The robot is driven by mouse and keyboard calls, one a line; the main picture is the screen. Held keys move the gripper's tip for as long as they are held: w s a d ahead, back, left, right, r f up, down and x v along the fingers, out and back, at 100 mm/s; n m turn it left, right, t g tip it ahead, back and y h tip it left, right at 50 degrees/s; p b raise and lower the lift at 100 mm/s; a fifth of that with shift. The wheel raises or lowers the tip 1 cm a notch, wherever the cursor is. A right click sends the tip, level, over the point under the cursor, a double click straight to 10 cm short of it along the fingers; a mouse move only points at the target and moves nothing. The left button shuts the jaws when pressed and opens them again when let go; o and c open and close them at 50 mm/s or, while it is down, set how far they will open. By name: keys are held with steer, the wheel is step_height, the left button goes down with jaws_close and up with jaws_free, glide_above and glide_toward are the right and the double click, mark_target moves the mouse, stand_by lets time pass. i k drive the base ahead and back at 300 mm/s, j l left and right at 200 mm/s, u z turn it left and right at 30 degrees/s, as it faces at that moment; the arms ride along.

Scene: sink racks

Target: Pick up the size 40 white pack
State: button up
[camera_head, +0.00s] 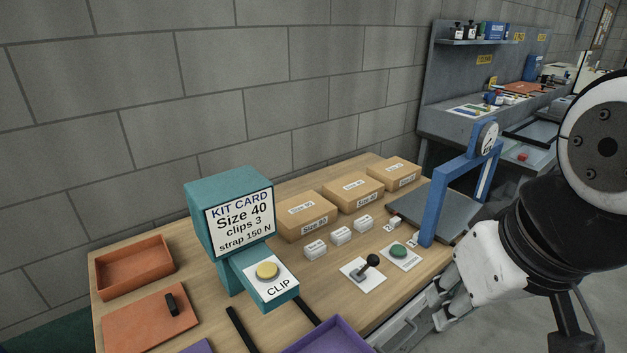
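A teal kit card stand (240,222) reads "Size 40, clips 3, strap 150 N". My gripper (438,314) is low at the table's right front edge, right of and apart from the packs. Its fingertips are not clear, and I see nothing held.
Cardboard boxes (304,214) stand behind the packs. A lever plate (363,272), a green button (398,251) and a blue frame with a gauge (437,205) lie between the packs and my arm. An orange tray (134,267) and a purple tray (328,338) are at left and front.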

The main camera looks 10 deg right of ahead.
mark_target(316, 248)
steer(key=i+l+u, duration=0.2)
steer(key=l, duration=0.25)
steer(key=i+l+u, duration=0.2)
steer(key=l, duration=0.3)
steer(key=i+l+u, duration=0.2)
steer(key=l, duration=0.3)
steer(key=l+u, duration=0.2)
steer(key=l, duration=0.3)
steer(key=i+l+u, duration=0.2)
steer(key=l, duration=0.35)
steer(key=k, duration=0.05)
